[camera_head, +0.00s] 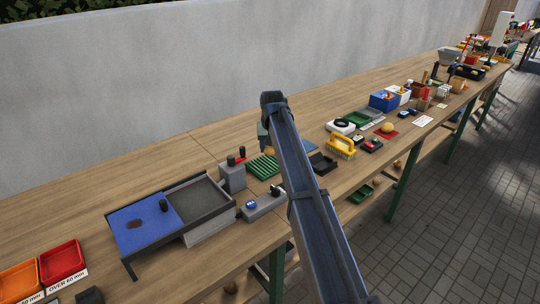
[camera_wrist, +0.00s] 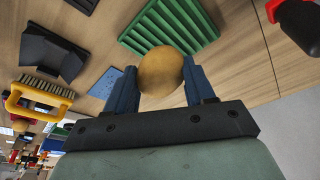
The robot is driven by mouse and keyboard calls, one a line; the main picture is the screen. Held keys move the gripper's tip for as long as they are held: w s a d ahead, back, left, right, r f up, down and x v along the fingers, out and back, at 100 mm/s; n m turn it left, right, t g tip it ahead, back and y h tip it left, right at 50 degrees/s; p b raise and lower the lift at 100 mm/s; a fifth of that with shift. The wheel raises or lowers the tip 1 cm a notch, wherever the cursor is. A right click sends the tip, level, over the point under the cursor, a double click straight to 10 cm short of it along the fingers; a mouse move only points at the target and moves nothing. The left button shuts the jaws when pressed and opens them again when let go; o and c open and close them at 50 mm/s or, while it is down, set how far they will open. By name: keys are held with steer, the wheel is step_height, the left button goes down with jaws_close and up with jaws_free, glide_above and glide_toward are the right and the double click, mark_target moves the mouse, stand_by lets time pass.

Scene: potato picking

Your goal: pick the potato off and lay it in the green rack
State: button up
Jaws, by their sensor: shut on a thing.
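The potato (camera_wrist: 161,71) is yellow-brown and round. In the wrist view my gripper (camera_wrist: 160,75) is shut on it, with one blue finger on each side. The green rack (camera_wrist: 149,33) is ribbed and lies just beyond the potato in that view, apparently below it. In the head view the rack (camera_head: 263,167) lies on the wooden bench, left of my forearm. A small part of the potato (camera_head: 269,150) shows just behind the rack. My fingers are mostly hidden by the arm there, and the height of the potato over the bench is unclear.
A grey block with a red-handled item (camera_head: 236,160) stands left of the rack. A blue-and-grey tray station (camera_head: 203,199) is further left. A black tray (camera_head: 322,163) and a yellow-handled brush (camera_head: 341,145) lie right of my arm. The bench behind the rack is clear.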

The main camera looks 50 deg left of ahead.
steer(key=shift+w+a+r+n+g, duration=0.1)
steer(key=shift+a+r+n+g, duration=0.05)
steer(key=shift+a+n, duration=0.45)
steer(key=shift+w+a+r+n+g, duration=0.1)
steer(key=shift+a+n+g, duration=0.05)
steer(key=shift+a+n, duration=0.45)
steer(key=n+g, duration=0.1)
steer(key=n, duration=0.2)
steer(key=shift+s+y, duration=0.2)
steer(key=shift+y, duration=0.1)
steer(key=shift+f, duration=2.7)
steer(key=shift+f, duration=0.2)
steer(key=shift+f, duration=0.3)
steer(key=o, duration=1.2)
